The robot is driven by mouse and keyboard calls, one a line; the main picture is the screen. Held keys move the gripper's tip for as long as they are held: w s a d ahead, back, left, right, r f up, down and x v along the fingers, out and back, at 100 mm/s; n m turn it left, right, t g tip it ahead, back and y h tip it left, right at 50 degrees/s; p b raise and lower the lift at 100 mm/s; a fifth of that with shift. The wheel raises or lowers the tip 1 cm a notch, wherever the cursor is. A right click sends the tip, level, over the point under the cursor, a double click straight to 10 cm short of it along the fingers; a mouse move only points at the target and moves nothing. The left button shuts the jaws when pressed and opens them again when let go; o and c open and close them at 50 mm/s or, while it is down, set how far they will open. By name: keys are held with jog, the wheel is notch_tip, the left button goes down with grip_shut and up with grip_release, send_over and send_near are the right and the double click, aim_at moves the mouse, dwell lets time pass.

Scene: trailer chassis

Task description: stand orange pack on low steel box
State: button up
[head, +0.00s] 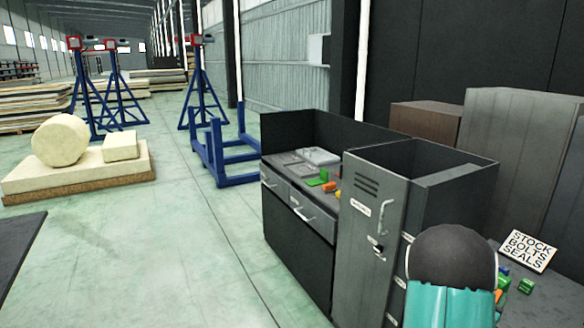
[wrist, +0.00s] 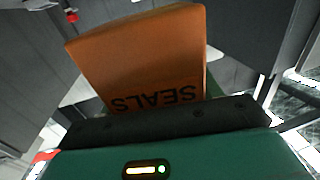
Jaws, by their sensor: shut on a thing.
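An orange pack (wrist: 145,55) with SEALS printed on it, upside down in the picture, fills the upper middle of the wrist view. My gripper (wrist: 170,117) is shut on its lower end; the fingertips are mostly hidden. The pack leans slightly in the picture and seems clear of any surface. In the head view my gripper and the held pack cannot be made out. Grey steel drawer bench (head: 300,212) and a taller open-topped steel locker (head: 365,235) stand at the middle right. I cannot tell which steel piece is the low steel box.
Green (head: 318,178) and orange (head: 329,186) small items lie on the bench top near a grey tray (head: 318,156). At right, a STOCK BOLTS SEALS sign (head: 528,250) stands by several small packs (head: 526,286). Blue stands (head: 222,150) rise behind.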

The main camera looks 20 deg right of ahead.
jog(key=w+a+f+n+t+y, duration=0.3)
jog(key=w+a, duration=0.4)
jog(key=a, duration=0.3)
jog(key=w+a+f+n+t+y, duration=0.25)
jog(key=w+a, duration=0.35)
jog(key=a, duration=0.4)
jog(key=w+a+f+n+t+y, duration=0.3)
jog(key=w+a+t, duration=0.1)
jog(key=w+a, duration=0.4)
jog(key=w+a+f+n+t+y, duration=0.1)
jog(key=a+f+n+y, duration=0.2)
jog(key=a, duration=0.9)
jog(key=a+f+n+t+y, duration=0.15)
jog(key=a+y, duration=0.35)
jog(key=a, duration=0.8)
jog(key=s+f, duration=0.4)
jog(key=f, duration=0.2)
jog(key=shift+s+n+g, duration=0.3)
jog(key=shift+s+g, duration=0.1)
jog(key=shift+f, duration=0.1)
